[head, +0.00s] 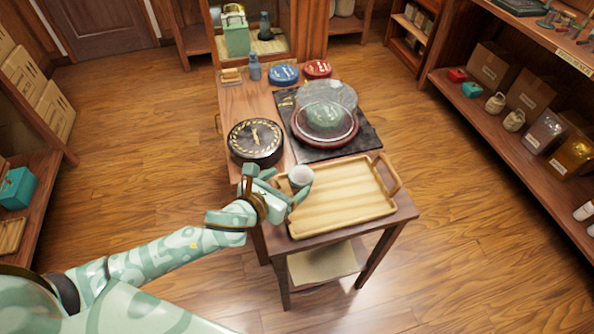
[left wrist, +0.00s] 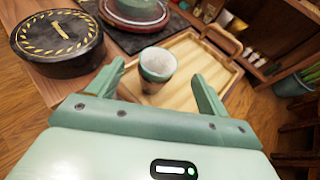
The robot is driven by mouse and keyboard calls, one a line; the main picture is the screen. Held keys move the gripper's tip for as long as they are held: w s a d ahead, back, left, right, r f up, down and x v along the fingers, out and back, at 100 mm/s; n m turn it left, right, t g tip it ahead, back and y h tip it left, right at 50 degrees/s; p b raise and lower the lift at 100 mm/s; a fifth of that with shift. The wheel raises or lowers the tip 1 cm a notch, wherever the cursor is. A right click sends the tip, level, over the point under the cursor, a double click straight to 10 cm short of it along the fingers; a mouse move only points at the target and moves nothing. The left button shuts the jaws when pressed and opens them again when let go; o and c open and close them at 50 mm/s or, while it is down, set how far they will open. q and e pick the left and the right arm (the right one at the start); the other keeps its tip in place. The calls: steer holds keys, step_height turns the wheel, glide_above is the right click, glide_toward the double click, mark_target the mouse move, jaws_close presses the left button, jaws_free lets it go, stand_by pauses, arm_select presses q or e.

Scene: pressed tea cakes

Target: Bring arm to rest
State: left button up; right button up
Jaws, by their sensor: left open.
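My left gripper (head: 286,186) reaches in from the left over the front left of the wooden table (head: 398,216). Its fingers are open and apart. No firm hold on the cup shows. The cup appears to stand in the left part of a light wooden tray (head: 345,197); its base is partly hidden in the head view. My right gripper is in neither view.
A black round tin (head: 255,141) with a striped rim stands left of the tray. Behind it, a dark slab (head: 362,133) bears a red round dish under a clear dome (head: 338,96). Blue (head: 284,74) and red (head: 317,68) tins sit at the back. The floor left of the table is clear.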

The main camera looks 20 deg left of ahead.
arm_select(q)
steer(key=shift+v, duration=1.4)
